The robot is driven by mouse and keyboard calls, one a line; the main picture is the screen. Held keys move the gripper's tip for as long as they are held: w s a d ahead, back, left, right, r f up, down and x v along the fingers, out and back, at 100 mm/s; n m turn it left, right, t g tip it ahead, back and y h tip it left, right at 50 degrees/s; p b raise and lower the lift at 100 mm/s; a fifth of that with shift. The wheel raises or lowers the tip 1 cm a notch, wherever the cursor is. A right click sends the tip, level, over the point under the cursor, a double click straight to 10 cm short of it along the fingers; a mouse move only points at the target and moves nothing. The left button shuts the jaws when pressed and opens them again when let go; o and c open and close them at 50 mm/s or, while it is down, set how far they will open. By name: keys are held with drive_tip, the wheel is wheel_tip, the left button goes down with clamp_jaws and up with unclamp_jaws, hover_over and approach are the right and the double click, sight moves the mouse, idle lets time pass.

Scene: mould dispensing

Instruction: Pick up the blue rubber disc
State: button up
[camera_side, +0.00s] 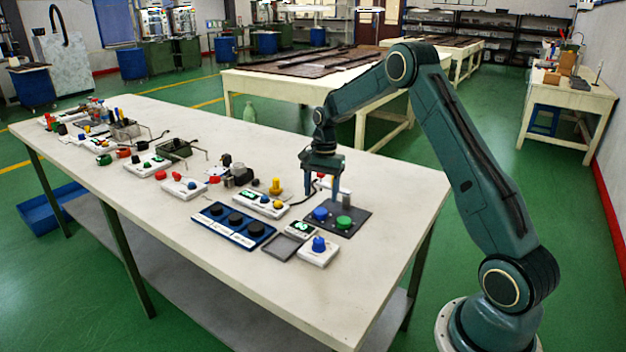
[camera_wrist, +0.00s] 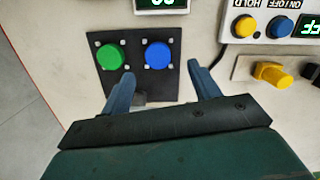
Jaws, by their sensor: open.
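The blue rubber disc (camera_side: 320,213) sits on a dark square plate (camera_side: 352,231) near the right end of the table, beside a green disc (camera_side: 343,223). In the wrist view the blue disc (camera_wrist: 158,55) is on the plate's right half and the green disc (camera_wrist: 110,57) on its left. My gripper (camera_side: 322,197) points down close to the plate. In the wrist view my gripper (camera_wrist: 161,71) is open and empty, with a finger to either side of the blue disc in the picture. I cannot tell its exact height above the disc.
A small white box with a blue knob (camera_side: 319,244), a grey square pad (camera_side: 282,247) and a blue panel with black knobs (camera_side: 233,222) lie near the plate. In the wrist view a yellow knob (camera_wrist: 273,74) is at right. Bare table lies at the right end.

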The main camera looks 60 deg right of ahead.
sight(321, 211)
drive_tip(key=shift+s+a+f, duration=0.1)
drive_tip(key=shift+a+f, duration=0.05)
drive_tip(key=shift+f, duration=0.7)
drive_tip(key=shift+s+a+f, duration=0.1)
drive_tip(key=shift+a+f, duration=0.05)
drive_tip(key=shift+f, duration=0.65)
drive_tip(key=shift+s+a+f, duration=0.1)
drive_tip(key=shift+a+f, duration=0.05)
drive_tip(key=shift+f, duration=0.7)
drive_tip(key=c, duration=1.1)
